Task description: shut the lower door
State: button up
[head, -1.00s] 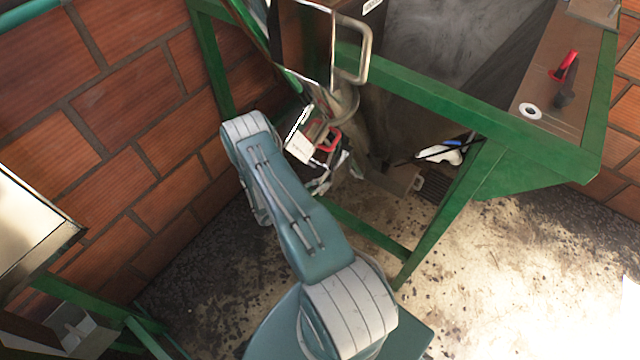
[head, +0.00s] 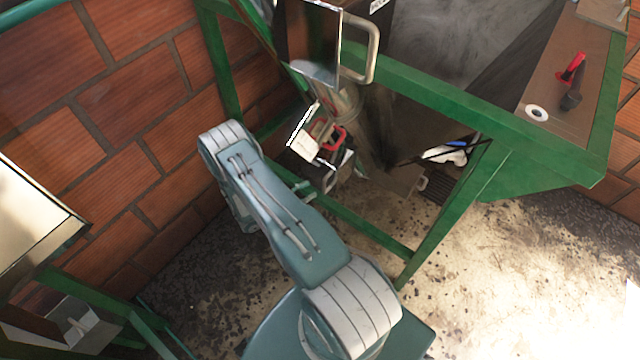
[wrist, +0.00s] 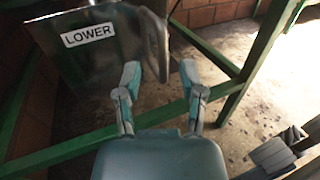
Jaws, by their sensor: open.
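The lower door (wrist: 105,55) is a shiny metal panel with a "LOWER" label, at upper left in the wrist view. A rounded upright metal piece (wrist: 156,45) is at its right edge. My gripper (wrist: 160,78) is open, its two teal fingers apart, with nothing held between them. The left finger overlaps the door's lower right part in the picture; I cannot tell whether it touches. In the head view, my forearm hides most of my gripper, and I cannot clearly pick out the lower door.
A green frame (head: 450,105) surrounds the machine, with a leg and low bar near my arm. A metal panel (head: 312,40) with a loop handle (head: 372,50) is above. A red-handled switch (head: 572,68) is at right. The brick wall (head: 120,110) is at left; floor lies open at lower right.

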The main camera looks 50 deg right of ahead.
jog(key=v, duration=0.5)
jog(key=shift+w+a, duration=0.15)
jog(key=shift+a, duration=0.2)
jog(key=w+a+r+m+y, duration=0.1)
jog(key=a+r+m+y, duration=0.15)
jog(key=r, duration=0.65)
jog(key=a+r+m+y, duration=0.2)
jog(key=r+m+y, duration=0.1)
jog(key=r, duration=0.6)
jog(key=w+a+r+m+y, duration=0.1)
jog(key=a+r+m+y, duration=0.15)
jog(key=r, duration=0.65)
jog(key=s+a+r+m+t+y, duration=0.3)
jog(key=s+a+r+t+y, duration=0.1)
jog(key=r, duration=0.5)
jog(key=s+a+r+m+t+y, duration=0.3)
jog(key=s+a+r+t+y, duration=0.2)
jog(key=s+a+r+t, duration=0.2)
jog(key=s+a+r, duration=0.2)
jog(key=s+r, duration=0.1)
jog(key=s, duration=0.1)
jog(key=shift+a, duration=0.3)
jog(key=shift+r, duration=0.1)
